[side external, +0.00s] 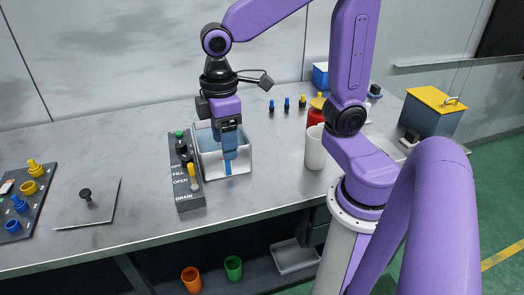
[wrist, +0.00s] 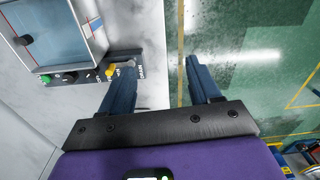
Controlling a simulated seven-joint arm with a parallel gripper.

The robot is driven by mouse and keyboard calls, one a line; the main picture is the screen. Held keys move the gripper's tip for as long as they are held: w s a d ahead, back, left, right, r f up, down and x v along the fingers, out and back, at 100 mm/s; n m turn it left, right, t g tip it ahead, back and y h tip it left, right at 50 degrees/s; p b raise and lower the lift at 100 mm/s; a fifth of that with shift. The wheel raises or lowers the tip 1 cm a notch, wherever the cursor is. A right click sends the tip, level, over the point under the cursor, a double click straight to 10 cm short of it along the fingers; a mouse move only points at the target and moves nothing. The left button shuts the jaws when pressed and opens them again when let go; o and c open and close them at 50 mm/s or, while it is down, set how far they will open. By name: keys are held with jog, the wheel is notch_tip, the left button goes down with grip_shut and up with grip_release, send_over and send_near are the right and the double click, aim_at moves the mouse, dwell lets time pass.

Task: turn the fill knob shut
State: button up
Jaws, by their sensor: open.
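The control panel (side external: 185,196) stands along the left side of the clear tank (side external: 246,165) in the side view, with FILL, OPEN and DRAIN lettering. It carries a green part (side external: 179,134), dark knob-like parts (side external: 186,157) and a yellow-topped handle (side external: 194,178). In the wrist view the panel has the green part (wrist: 46,79), a dark knob (wrist: 70,76) and a yellow part (wrist: 111,71). Which is the fill knob, and its setting, I cannot tell surely. My gripper (wrist: 160,64) is open and empty, apart from the knobs; it overlaps the tank in the side view (side external: 228,170).
A plate with a black knob (side external: 86,194) lies left of the panel. A dark board (side external: 40,205) with yellow and blue parts is at far left. A white cylinder (side external: 315,150) stands right of the tank. The table's front edge drops to a lower shelf with cups (side external: 233,268).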

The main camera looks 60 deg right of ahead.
jog(key=s+d+f+n, duration=0.1)
jog(key=s, duration=0.7)
jog(key=shift+d+f, duration=0.15)
jog(key=shift+f, duration=0.15)
jog(key=w+a+r+m+g+h, duration=0.1)
jog(key=w+m, duration=0.1)
jog(key=w, duration=1.1)
jog(key=w+a+r+m+g+h, duration=0.1)
jog(key=w+a+r+m, duration=0.1)
jog(key=w, duration=1.1)
jog(key=m+g, duration=0.2)
send_near(186, 157)
jog(key=shift+h, duration=0.3)
jog(key=x, duration=0.9)
jog(key=shift+a, duration=0.35)
jog(key=c, duration=1)
